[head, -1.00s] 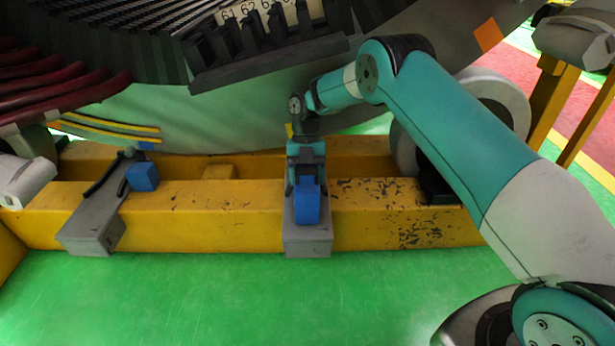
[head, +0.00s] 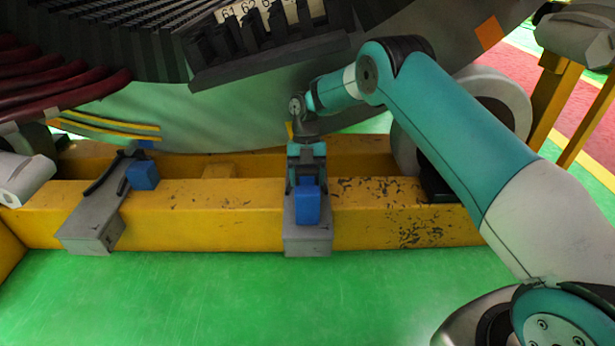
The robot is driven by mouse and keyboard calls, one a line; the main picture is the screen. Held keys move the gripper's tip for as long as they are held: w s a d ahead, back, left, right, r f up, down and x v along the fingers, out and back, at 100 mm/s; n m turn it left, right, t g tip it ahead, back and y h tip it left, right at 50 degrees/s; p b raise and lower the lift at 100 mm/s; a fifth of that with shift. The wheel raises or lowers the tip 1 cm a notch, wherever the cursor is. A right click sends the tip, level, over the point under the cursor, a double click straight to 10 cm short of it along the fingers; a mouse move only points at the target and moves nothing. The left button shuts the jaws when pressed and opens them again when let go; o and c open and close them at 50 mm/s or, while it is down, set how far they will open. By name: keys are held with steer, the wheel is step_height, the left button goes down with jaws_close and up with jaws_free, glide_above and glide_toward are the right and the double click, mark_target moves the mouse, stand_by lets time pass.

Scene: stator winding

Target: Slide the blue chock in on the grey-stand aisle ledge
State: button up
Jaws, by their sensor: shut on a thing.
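A blue chock (head: 307,207) sits low over the grey ledge (head: 307,244) on the yellow beam, in the middle of the head view. My gripper (head: 306,178) points down just behind it and is shut on it. The fingertips are mostly hidden by the chock and wrist. I cannot tell whether the chock rests on the ledge or hangs slightly above it. A second blue chock (head: 143,175) is on another grey ledge (head: 90,232) at the left, beside a dark bar.
The yellow beam (head: 200,222) runs across the view. The large round stator (head: 230,115) with dark slots hangs low above it. A grey roller (head: 490,105) stands behind my arm at the right. Green floor (head: 220,305) in front is clear.

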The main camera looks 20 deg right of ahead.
steer(key=shift+w, duration=0.1)
steer(key=shift+w+d, duration=0.25)
steer(key=shift+w, duration=0.25)
steer(key=o, duration=1.2)
steer(key=shift+r, duration=0.15)
